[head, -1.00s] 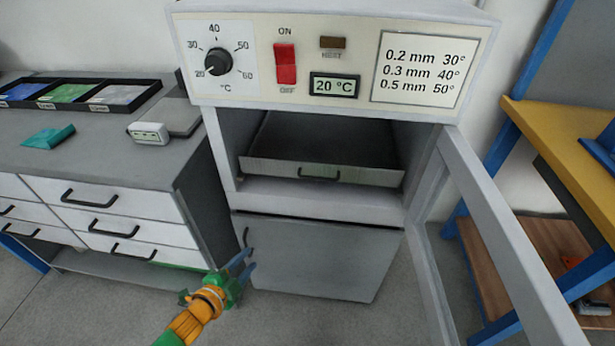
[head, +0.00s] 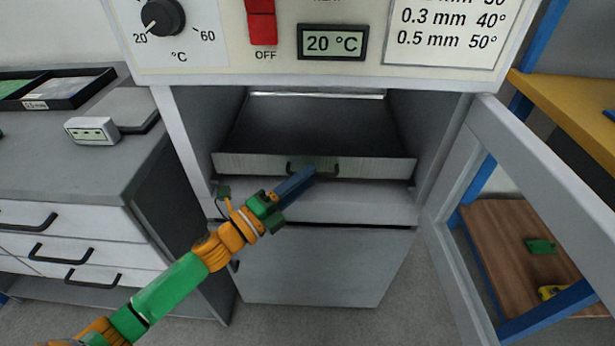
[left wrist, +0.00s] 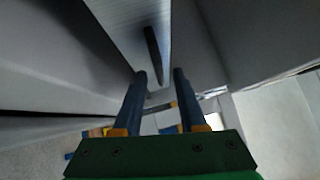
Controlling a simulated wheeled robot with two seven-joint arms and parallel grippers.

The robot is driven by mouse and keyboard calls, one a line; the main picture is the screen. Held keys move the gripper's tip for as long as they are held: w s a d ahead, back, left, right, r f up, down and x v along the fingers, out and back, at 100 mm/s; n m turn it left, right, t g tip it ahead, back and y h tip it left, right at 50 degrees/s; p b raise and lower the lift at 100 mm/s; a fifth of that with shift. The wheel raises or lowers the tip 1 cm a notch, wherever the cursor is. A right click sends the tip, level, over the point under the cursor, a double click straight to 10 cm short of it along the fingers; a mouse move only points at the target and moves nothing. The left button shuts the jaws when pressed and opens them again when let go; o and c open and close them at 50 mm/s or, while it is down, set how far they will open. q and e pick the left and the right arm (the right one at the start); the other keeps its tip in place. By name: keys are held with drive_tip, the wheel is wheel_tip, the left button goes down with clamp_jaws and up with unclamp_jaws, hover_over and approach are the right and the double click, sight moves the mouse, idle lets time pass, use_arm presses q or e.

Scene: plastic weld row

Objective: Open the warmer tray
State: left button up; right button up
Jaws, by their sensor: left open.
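The warmer tray (head: 245,165) is a shallow grey tray inside the open warmer chamber, with a dark bar handle (head: 327,171) on its front wall. My right gripper is not in view.
The warmer door (head: 520,185) stands swung open to the right. The control panel (head: 230,50) with its 20 °C display overhangs the chamber. A lower cabinet door (head: 330,265) is shut. A drawer bench (head: 60,190) stands left and a yellow-topped shelf (head: 570,115) right.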

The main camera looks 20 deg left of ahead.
use_arm(q)
drive_tip(key=shift+w+d, duration=0.2)
drive_tip(key=shift+w, duration=0.15)
clamp_jaws()
idle(1.2)
